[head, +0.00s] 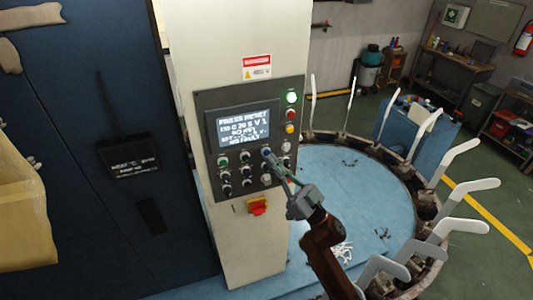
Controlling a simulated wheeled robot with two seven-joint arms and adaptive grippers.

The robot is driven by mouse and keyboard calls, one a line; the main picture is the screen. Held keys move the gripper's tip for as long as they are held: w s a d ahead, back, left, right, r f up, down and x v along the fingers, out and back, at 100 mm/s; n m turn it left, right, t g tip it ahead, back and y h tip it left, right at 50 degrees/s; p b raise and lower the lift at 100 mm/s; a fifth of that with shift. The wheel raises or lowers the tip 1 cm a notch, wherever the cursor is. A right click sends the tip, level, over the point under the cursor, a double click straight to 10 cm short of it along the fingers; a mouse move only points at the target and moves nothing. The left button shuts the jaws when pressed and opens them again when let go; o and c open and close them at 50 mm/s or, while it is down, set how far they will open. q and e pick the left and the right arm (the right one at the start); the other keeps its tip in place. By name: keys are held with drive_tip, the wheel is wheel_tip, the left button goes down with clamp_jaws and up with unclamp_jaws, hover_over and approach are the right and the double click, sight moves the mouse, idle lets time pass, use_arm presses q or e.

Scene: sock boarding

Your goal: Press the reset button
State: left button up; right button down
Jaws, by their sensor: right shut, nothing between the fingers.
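The control panel (209,104) is a dark plate on a pale column. Its screen (243,124) is lit with white text whose top line reads "PRESS RESET". Rows of small buttons and knobs sit below the screen, among them a green button (222,161). Their labels are too small to read, so I cannot tell which is the reset button. My right gripper (272,161) is shut and empty. Its fingertips point up and left at the upper button row, right of centre, and partly cover the controls there. I cannot tell whether they touch. My left gripper is out of view.
Lit green (291,98), red and amber lamps line the panel's right edge. A ring machine with white sock boards (462,225) curves around a blue surface (350,180) at right. Dark cabinet doors (90,220) stand at left.

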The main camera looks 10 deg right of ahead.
drive_tip(key=shift+w, duration=0.15)
idle(0.8)
drive_tip(key=shift+w+a, duration=0.1)
drive_tip(key=shift+w, duration=0.15)
drive_tip(key=shift+w, duration=0.4)
idle(0.6)
drive_tip(key=shift+s, duration=0.1)
idle(0.4)
drive_tip(key=shift+s+p, duration=0.5)
drive_tip(key=shift+s, duration=0.2)
drive_tip(key=s, duration=0.2)
drive_tip(key=s+d+p, duration=0.1)
drive_tip(key=s, duration=0.2)
drive_tip(key=shift+d+p, duration=0.1)
drive_tip(key=shift+p, duration=0.2)
